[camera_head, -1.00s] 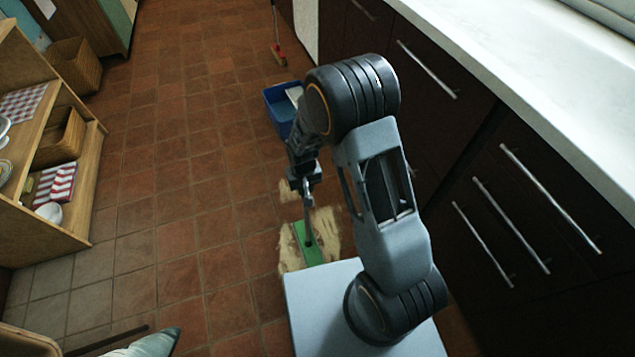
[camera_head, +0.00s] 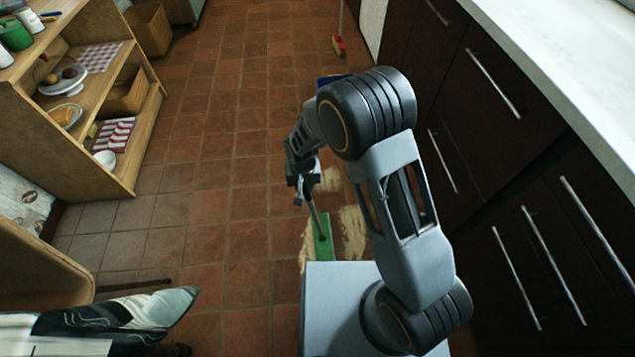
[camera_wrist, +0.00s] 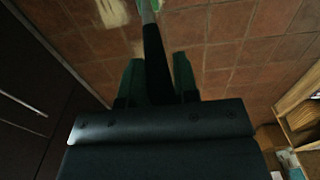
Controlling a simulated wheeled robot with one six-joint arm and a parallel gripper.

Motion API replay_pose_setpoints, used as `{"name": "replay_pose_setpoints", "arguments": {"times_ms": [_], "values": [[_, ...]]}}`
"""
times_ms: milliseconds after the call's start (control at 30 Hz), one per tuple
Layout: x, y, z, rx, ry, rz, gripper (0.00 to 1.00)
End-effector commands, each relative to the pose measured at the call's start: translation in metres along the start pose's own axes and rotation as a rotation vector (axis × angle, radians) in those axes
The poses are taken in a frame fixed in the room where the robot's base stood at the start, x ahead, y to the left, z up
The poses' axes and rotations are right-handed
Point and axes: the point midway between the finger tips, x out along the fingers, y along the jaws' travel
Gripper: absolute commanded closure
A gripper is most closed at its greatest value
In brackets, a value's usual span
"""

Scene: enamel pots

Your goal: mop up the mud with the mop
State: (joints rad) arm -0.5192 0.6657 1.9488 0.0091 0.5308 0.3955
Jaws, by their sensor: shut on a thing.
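The mop has a flat green head (camera_head: 323,239) and a thin grey handle (camera_head: 314,211). Its head rests on the floor at the left side of the mud. The mud (camera_head: 352,232) is a pale tan smear on the tiles, with another patch (camera_head: 328,181) further back; my arm and base hide part of it. My gripper (camera_head: 302,190) is above the mop head and shut on the mop handle. In the wrist view, the handle (camera_wrist: 154,55) runs up between the two fingers, and pale mud (camera_wrist: 112,12) shows at the top left.
A blue bucket (camera_head: 333,79) stands behind my arm, mostly hidden. A red brush (camera_head: 339,46) stands at the back. Dark cabinets (camera_head: 500,150) line the right side and a wooden shelf (camera_head: 140,170) the left. The tiled floor between (camera_head: 205,150) is open.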

Motion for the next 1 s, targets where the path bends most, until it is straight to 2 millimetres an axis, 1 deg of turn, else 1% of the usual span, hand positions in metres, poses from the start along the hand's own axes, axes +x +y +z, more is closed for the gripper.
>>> {"name": "replay_pose_setpoints", "arguments": {"times_ms": [33, 300, 400, 567, 633, 700, 1000], "values": [[0.005, -0.009, 0.003, 0.001, -0.007, -0.001, 1.0], [0.003, -0.052, 0.003, 0.001, -0.008, -0.001, 1.0], [0.003, -0.065, 0.003, 0.001, -0.008, 0.0, 1.0], [0.002, -0.075, 0.002, 0.003, -0.008, 0.0, 1.0], [0.001, -0.076, 0.002, 0.003, -0.007, 0.0, 1.0], [0.001, -0.072, 0.002, 0.005, -0.007, 0.0, 1.0], [0.0, -0.036, -0.001, 0.007, -0.005, 0.0, 1.0]]}}
